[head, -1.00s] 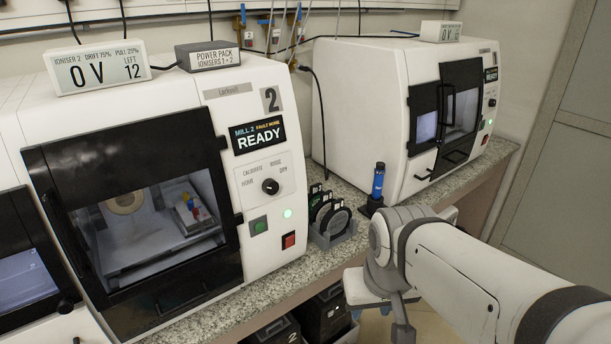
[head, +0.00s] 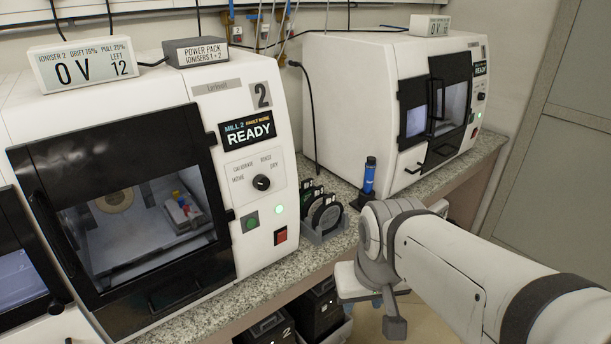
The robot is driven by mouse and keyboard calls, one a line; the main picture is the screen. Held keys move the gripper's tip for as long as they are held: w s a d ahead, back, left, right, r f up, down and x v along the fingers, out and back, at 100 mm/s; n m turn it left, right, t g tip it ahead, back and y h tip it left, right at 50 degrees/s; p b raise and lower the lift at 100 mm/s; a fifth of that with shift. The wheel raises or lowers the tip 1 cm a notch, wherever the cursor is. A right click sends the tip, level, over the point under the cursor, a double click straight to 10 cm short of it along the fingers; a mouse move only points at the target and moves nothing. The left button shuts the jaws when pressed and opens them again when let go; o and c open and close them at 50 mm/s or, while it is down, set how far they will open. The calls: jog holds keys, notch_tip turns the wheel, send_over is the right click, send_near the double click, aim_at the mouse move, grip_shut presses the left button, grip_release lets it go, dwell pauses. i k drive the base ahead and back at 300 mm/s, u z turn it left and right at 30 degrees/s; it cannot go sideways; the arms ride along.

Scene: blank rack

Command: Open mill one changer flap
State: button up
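A white mill stands at the back right with a lit READY screen (head: 480,68). Its number is not readable, so I cannot confirm that it is mill one. Its front has a small black framed panel with a window (head: 415,121), left of a larger black door (head: 451,100) with a handle. The small panel looks shut; I cannot tell whether it is the changer flap. My arm reaches in from the lower right, in front of this mill.
Mill 2 (head: 265,205) fills the left, its screen reading READY. Between the mills, a rack of discs (head: 321,213) and a blue tube in a black holder (head: 369,174) stand on the granite counter (head: 240,295). Black bins (head: 318,309) sit below. Floor shows at the lower right.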

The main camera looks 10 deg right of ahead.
aim_at(414, 92)
jog(key=z, duration=1.05)
jog(key=i, duration=1.15)
jog(key=u, duration=0.8)
